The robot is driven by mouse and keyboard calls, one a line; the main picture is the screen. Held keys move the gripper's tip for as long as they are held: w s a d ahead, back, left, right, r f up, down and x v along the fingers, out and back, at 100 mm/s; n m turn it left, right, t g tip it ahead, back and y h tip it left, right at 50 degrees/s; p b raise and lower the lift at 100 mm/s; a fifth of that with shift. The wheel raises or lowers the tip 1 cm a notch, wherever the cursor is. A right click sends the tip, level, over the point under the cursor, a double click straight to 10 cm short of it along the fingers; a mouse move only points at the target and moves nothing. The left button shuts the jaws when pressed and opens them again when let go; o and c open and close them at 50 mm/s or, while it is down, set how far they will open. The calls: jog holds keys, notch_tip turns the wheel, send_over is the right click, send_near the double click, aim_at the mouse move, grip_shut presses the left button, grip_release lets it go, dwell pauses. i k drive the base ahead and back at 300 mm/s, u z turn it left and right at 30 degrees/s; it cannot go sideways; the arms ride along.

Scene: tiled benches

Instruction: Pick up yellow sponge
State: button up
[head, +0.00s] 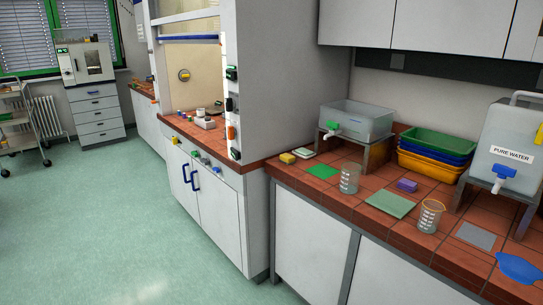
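A small yellow block (288,158), which looks like the yellow sponge, lies on the red-brown tiled bench (331,192). It sits near the bench's left end, close to the fume hood's side wall. A white dish-like item is just right of it, and a green square lies in front and to the right. Nothing visible covers the yellow block. My gripper is not in view, so its state and its distance from the block do not show.
Two glass beakers (349,179) (430,217), a purple block (407,185) and flat mats (390,204) stand along the bench. Behind are a clear tank (356,121), stacked trays (437,142) and a water container (507,143). Wall cabinets (452,27) overhang. The green floor (110,225) at left is clear.

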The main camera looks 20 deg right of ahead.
aim_at(287, 158)
jog(key=u, duration=0.35)
jog(key=i, duration=1.05)
jog(key=u, duration=0.25)
